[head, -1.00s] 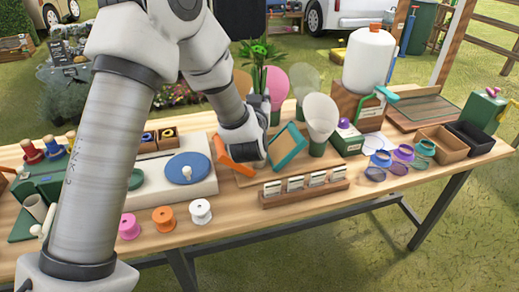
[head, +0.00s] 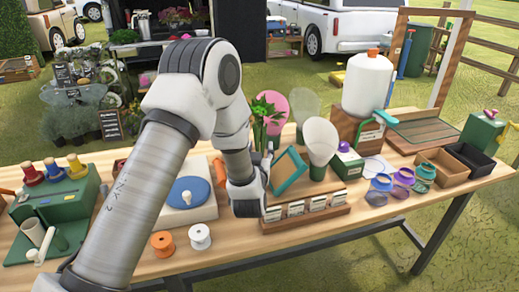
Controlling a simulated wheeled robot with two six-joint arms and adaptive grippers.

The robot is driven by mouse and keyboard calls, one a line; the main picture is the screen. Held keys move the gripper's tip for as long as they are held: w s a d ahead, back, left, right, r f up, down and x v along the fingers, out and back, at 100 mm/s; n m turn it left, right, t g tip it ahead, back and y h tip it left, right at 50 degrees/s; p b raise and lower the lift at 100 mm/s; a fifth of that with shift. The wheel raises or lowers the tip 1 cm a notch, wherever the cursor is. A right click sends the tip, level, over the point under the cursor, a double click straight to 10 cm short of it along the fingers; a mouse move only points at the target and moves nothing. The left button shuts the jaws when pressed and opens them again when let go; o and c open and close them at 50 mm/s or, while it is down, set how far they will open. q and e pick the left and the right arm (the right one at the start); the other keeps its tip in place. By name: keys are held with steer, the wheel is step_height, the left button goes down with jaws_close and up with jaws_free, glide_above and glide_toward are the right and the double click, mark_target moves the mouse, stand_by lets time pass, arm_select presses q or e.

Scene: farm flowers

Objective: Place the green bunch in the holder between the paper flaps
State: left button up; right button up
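The green bunch (head: 265,118) stands upright with leaves up and stems down, over the middle of the table. My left gripper (head: 267,158) is at its stems, mostly hidden behind my own wrist; the bunch has moved together with it, so it appears shut on the stems. An orange flap (head: 220,171) and a teal-edged flap (head: 289,170) lean outward to the left and right of the gripper. The holder between them, and the lower stem ends, are hidden by my wrist. My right gripper is not in view.
A row of cards in a wooden rack (head: 306,209) stands just in front. Paper cones, including a white one (head: 320,140), stand behind and right. A white tank (head: 367,82) is at the back right. Orange (head: 163,244) and white spools (head: 200,237) are in front left.

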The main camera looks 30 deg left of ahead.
arm_select(q)
steer(key=shift+r, duration=0.2)
steer(key=b+v, duration=0.2)
steer(key=v, duration=1)
